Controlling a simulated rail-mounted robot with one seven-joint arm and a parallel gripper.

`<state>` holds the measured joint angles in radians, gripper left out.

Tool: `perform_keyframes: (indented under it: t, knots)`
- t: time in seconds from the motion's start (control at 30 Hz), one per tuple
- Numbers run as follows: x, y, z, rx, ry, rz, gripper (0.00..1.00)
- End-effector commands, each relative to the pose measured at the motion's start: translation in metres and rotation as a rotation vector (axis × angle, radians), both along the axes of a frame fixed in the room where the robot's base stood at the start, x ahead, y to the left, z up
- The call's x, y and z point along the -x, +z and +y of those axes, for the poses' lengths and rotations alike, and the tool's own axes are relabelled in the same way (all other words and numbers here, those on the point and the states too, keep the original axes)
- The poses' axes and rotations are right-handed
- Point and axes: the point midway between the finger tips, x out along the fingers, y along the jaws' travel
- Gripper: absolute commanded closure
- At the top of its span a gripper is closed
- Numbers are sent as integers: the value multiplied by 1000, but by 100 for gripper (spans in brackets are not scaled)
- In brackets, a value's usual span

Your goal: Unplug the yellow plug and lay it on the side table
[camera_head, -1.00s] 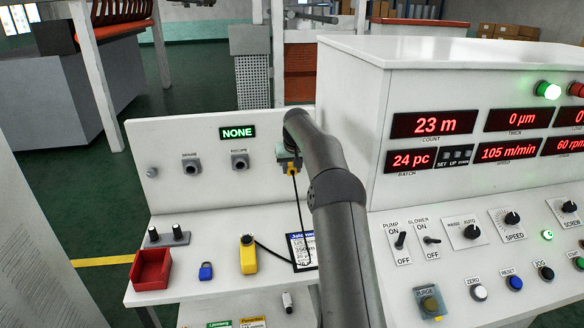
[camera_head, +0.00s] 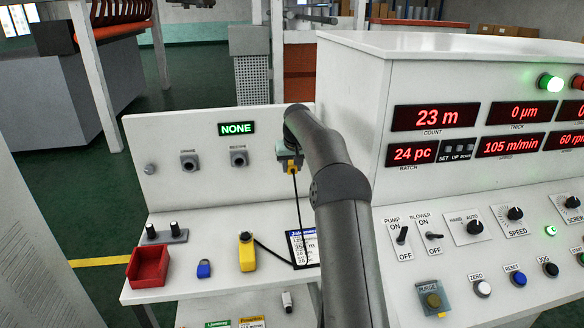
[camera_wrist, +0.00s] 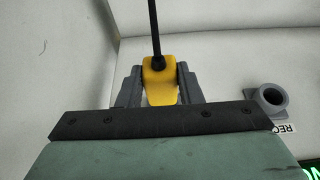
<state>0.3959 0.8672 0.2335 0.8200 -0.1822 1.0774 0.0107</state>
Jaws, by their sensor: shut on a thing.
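The yellow plug (camera_head: 291,168) is at the white upright panel, at the end of my arm. It also shows in the wrist view (camera_wrist: 160,81) with its black cable leading away. My gripper (camera_head: 286,155) is shut on it, with one grey finger on each side in the wrist view. The socket behind it is hidden, so I cannot tell whether the plug is seated. The cable hangs down to the side table (camera_head: 205,268), the white top below the panel.
Two grey sockets (camera_head: 189,161) sit left on the panel under a green NONE display (camera_head: 237,129). On the table are a red bin (camera_head: 148,268), a blue padlock (camera_head: 204,269), a yellow handheld device (camera_head: 247,252) and a printed sheet (camera_head: 303,247). The control console (camera_head: 350,100) stands right.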

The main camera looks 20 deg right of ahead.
Motion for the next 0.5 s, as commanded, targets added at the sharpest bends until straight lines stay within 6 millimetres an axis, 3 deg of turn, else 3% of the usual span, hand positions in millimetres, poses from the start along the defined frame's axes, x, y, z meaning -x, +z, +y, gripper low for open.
perform_keyframes:
  t: [0.5]
  knots:
    - [11, -1, 2, 0, 0, -1, 95]
